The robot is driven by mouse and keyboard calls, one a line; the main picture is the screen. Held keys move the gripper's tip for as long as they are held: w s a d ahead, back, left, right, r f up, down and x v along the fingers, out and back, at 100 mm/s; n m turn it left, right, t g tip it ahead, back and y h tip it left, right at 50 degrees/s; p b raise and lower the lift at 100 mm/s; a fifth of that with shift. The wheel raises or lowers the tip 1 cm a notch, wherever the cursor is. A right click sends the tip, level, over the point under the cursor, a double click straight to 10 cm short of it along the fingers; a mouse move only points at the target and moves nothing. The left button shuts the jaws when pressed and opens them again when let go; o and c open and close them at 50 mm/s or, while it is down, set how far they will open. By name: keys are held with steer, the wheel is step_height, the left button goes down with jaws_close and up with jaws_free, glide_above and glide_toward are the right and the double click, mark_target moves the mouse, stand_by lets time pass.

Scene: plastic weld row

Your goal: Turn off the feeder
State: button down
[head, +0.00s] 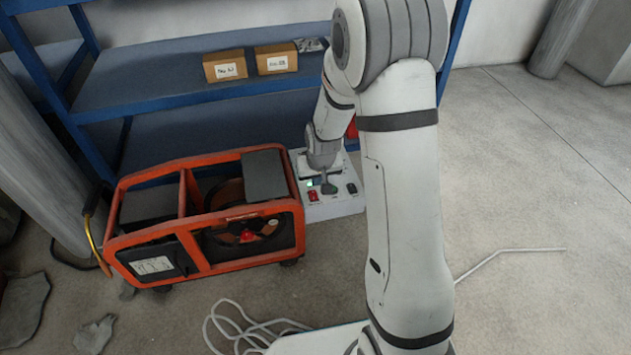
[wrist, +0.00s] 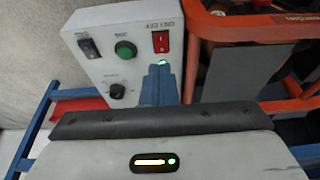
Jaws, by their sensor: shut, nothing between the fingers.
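An orange-framed machine (head: 220,220) with a spool inside, which looks like the feeder, stands on the floor. A white control box (head: 338,209) is close beside it, to its right. In the wrist view the panel (wrist: 104,62) carries a red switch (wrist: 161,42) under an ON/OFF label, a lit green lamp (wrist: 162,63), a green button (wrist: 125,49), a black rocker (wrist: 88,49) and a black knob (wrist: 117,91). The red switch also shows in the head view (head: 313,196). My gripper (wrist: 158,72) is shut and empty, its tips close below the red switch and lamp. Contact cannot be told.
A blue shelf (head: 180,100) stands behind the machine, with two cardboard boxes (head: 225,65) (head: 277,58). A grey column (head: 40,165) and a yellow hose (head: 97,240) are at the left. Loose white cable (head: 235,325) lies on the floor in front. The floor at right is mostly open.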

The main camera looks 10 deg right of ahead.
steer(key=p+v, duration=0.1)
steer(key=v, duration=0.4)
steer(key=shift+s+r, duration=0.2)
steer(key=shift+r, duration=0.1)
